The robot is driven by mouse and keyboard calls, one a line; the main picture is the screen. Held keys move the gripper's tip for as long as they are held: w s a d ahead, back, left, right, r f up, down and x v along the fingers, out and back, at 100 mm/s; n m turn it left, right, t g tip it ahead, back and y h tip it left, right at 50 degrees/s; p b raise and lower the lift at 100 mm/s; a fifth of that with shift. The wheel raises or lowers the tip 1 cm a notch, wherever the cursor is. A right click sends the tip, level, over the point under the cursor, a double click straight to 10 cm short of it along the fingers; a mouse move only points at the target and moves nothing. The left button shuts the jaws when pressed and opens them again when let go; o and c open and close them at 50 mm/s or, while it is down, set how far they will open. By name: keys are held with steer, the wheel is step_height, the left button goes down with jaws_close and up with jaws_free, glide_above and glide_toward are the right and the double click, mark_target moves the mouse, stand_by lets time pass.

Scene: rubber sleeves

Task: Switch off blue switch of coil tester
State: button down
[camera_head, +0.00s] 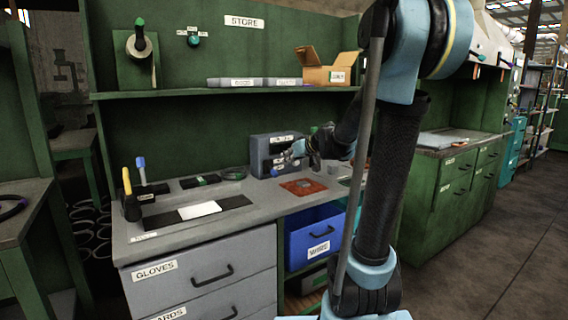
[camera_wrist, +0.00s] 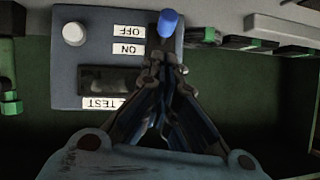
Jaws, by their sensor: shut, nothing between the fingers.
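The coil tester (camera_head: 262,143) is a grey box on the workbench, under the shelf. In the wrist view its face (camera_wrist: 100,30) appears upside down, with OFF, ON and TEST labels, a dark display and a white knob (camera_wrist: 74,34). The blue switch (camera_wrist: 169,22) is a blue-tipped lever beside the OFF and ON labels, at the OFF-label end. My gripper (camera_wrist: 165,62) is shut and empty, its fingertips right at the lever's base. I cannot tell whether they touch it.
A reddish-brown mat (camera_head: 304,187) lies on the bench near the tester. A black mat with a white sheet (camera_head: 199,209) and a holder with upright tools (camera_head: 131,207) are to the left. The shelf (camera_head: 170,95) above bears an open cardboard box (camera_head: 316,76).

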steer(key=shift+v, duration=1.3)
steer(key=shift+f, duration=0.1)
steer(key=s+d+f+m+g+h, duration=0.2)
steer(key=s+d+f, duration=0.2)
steer(key=s, duration=0.8)
steer(key=s+d+f+m+g+h, duration=0.1)
steer(key=s+d+f+g+h, duration=0.1)
steer(key=s+d+f, duration=0.3)
steer(key=s+d+f+m+g+h, duration=0.2)
steer(key=s+f, duration=0.8)
steer(key=s, duration=0.9)
steer(key=d+g+h, duration=0.1)
steer(key=d, duration=0.1)
steer(key=shift+d+f+m+h, duration=0.3)
steer(key=shift+f, duration=0.1)
